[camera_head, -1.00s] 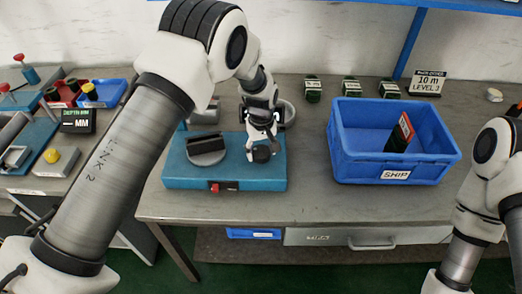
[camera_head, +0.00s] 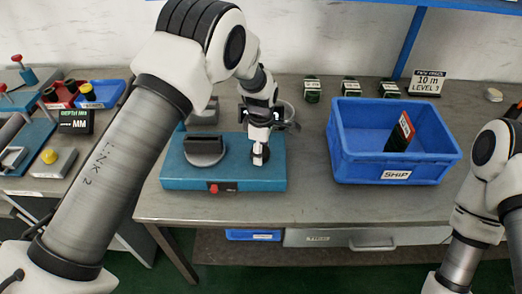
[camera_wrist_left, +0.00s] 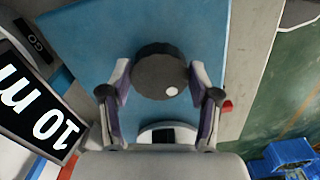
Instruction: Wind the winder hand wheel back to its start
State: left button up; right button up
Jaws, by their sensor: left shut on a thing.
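The winder is a teal base (camera_head: 225,178) on the bench with a grey round drum (camera_head: 204,152) on its left half. The dark round hand wheel (camera_wrist_left: 160,72) with a white dot shows in the wrist view. In the head view my gripper mostly covers it. My left gripper (camera_head: 260,152) points down over the right half of the base. In the wrist view my left gripper (camera_wrist_left: 160,80) has a finger on each side of the wheel and is shut on it. My right gripper is outside the views; only its arm shows at the right.
A blue SHIP bin (camera_head: 394,176) holding a dark item stands right of the winder. Several small green-black parts (camera_head: 351,88) and a 10 m sign (camera_head: 428,83) stand behind. A black 10 m panel (camera_wrist_left: 35,105) shows in the wrist view. The front bench strip is clear.

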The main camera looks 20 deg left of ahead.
pick_arm(q)
jog(key=n, duration=0.6)
jog(key=shift+f+n, duration=0.15)
jog(key=shift+n, duration=0.15)
jog(key=n+b, duration=0.1)
jog(key=n, duration=0.4)
jog(key=shift+n, duration=0.3)
jog(key=o, duration=1.2)
jog(key=shift+c, duration=0.2)
jog(key=shift+w, duration=0.1)
jog(key=shift+r, duration=0.2)
